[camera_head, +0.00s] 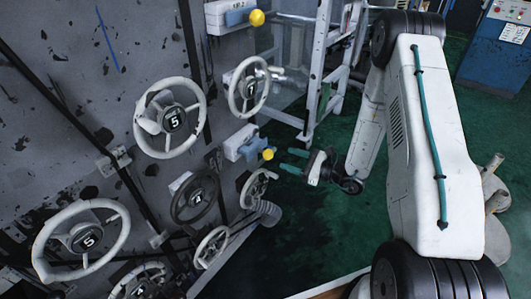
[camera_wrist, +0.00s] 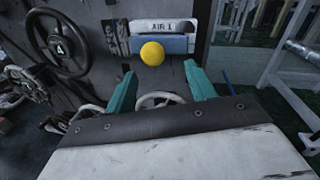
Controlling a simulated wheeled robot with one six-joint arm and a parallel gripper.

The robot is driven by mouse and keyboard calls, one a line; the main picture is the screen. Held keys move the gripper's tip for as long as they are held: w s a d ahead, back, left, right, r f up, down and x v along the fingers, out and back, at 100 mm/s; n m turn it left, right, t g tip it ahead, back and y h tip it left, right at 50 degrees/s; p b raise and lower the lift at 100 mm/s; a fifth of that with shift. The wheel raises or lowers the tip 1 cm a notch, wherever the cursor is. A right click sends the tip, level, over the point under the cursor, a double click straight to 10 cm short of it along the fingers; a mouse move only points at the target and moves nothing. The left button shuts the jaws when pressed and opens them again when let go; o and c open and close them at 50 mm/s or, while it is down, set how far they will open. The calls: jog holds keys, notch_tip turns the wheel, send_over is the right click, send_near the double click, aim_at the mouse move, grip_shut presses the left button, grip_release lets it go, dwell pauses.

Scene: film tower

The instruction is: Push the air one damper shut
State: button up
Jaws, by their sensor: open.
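The air one damper (camera_wrist: 177,43) is a blue bar with a yellow ball knob (camera_wrist: 152,54), under a white plate (camera_wrist: 163,27) reading "AIR 1". In the head view its knob (camera_head: 268,154) sticks out from the panel, on a blue and white box (camera_head: 240,142). My gripper (camera_head: 287,160) is open and empty, its teal fingers pointing at the panel just right of the knob. In the wrist view, the knob appears beyond and between the fingertips (camera_wrist: 160,74), with a gap before it. How far the damper is open is hard to tell.
Several handwheels cover the grey panel, including a white one marked 5 (camera_head: 172,118) and a dark one marked 4 (camera_head: 195,197). A similar damper with a yellow knob (camera_head: 257,18) sits higher. A white metal frame (camera_head: 318,75) stands behind. Green floor (camera_head: 310,225) is open below my gripper.

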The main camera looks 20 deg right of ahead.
aim_at(268, 154)
jog(key=x, duration=0.8)
jog(key=shift+s+a, duration=0.15)
jog(key=shift+a, duration=0.55)
